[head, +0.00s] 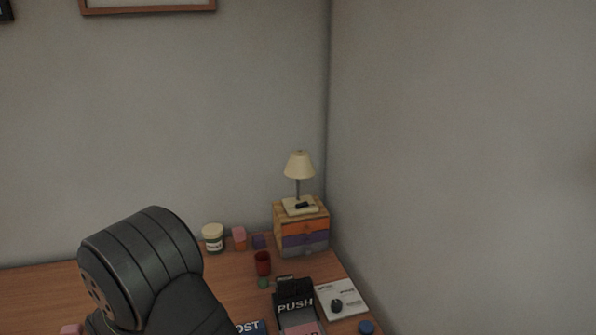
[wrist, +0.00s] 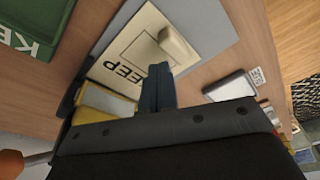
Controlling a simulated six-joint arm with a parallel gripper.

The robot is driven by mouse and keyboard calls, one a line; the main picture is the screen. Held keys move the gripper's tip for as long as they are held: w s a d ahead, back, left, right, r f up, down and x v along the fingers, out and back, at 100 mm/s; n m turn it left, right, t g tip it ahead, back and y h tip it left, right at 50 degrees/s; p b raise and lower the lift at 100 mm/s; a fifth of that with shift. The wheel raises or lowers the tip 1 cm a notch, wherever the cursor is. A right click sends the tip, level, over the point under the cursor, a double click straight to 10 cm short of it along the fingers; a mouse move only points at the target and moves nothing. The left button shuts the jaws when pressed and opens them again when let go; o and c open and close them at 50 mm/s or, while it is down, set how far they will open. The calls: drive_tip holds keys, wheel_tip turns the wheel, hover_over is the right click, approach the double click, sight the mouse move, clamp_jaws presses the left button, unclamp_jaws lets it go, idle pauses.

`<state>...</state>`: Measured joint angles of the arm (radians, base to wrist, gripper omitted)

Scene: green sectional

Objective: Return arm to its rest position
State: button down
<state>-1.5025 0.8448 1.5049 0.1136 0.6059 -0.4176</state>
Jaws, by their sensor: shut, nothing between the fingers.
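My gripper (wrist: 157,72) shows in the wrist view with its two dark fingers together and nothing between them. The fingertips are over or in front of a cream panel (wrist: 128,38) with dark letters, partly covered, of which "EEP" shows. A cream knob or lever (wrist: 180,46) stands up from this panel near the fingertips. I cannot tell whether the fingers touch the panel. In the head view my dark arm fills the lower left, and the gripper itself is hidden or outside that view.
The wrist view shows a green box (wrist: 32,28), a yellow box (wrist: 105,103) and a pale box (wrist: 229,86). In the head view a lamp (head: 299,165) stands on a small drawer unit (head: 304,241). A red cup (head: 263,263) and a "PUSH" device (head: 294,293) are right of my arm.

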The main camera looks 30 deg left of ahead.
drive_tip(key=shift+d+f, duration=0.1)
drive_tip(key=shift+f, duration=0.8)
